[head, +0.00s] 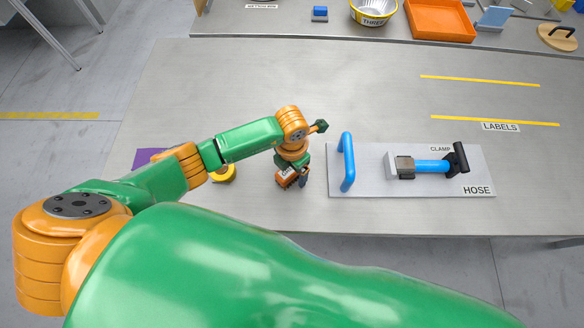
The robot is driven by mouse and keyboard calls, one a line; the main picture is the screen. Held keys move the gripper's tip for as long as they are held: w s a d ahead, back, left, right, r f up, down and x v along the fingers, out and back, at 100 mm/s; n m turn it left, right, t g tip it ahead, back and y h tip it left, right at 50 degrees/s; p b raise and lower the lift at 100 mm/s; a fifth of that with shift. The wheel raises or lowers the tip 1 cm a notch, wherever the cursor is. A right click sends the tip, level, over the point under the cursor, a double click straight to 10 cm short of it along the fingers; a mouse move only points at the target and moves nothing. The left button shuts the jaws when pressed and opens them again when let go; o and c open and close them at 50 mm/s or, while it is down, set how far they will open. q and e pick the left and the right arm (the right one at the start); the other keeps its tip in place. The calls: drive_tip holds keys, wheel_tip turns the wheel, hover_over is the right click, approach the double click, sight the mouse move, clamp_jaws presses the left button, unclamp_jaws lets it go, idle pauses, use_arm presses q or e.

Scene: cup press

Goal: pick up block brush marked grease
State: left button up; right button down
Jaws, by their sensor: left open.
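My left gripper (294,182) points down at the tabletop, left of the hose board. Its dark fingers are partly hidden by the wrist, and it is open. A small orange-brown block with a pale label (287,177) shows at the fingers. It may be the block brush, but the label is too small to read and I cannot tell if the fingers touch it. My right gripper is not in view.
Right of the gripper is a grey board (378,178) with a blue handle (347,162) and clamped hose (432,166). A yellow round item (228,176) and purple patch (148,156) lie left. A bowl (373,12) and orange tray (440,20) stand behind. The table's middle is clear.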

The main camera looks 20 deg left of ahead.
use_arm(q)
clamp_jaws()
wheel_tip(320, 180, up, 3)
drive_tip(key=shift+d+r, duration=0.1)
drive_tip(key=shift+r, duration=0.1)
drive_tip(key=s+d+r+p, duration=0.1)
drive_tip(key=s+d+r, duration=0.1)
drive_tip(key=s+r, duration=0.7)
drive_tip(key=s, duration=0.5)
drive_tip(key=shift+d+r, duration=0.35)
drive_tip(key=shift+r, duration=0.05)
drive_tip(key=c, duration=0.6)
unclamp_jaws()
drive_tip(key=c, duration=0.7)
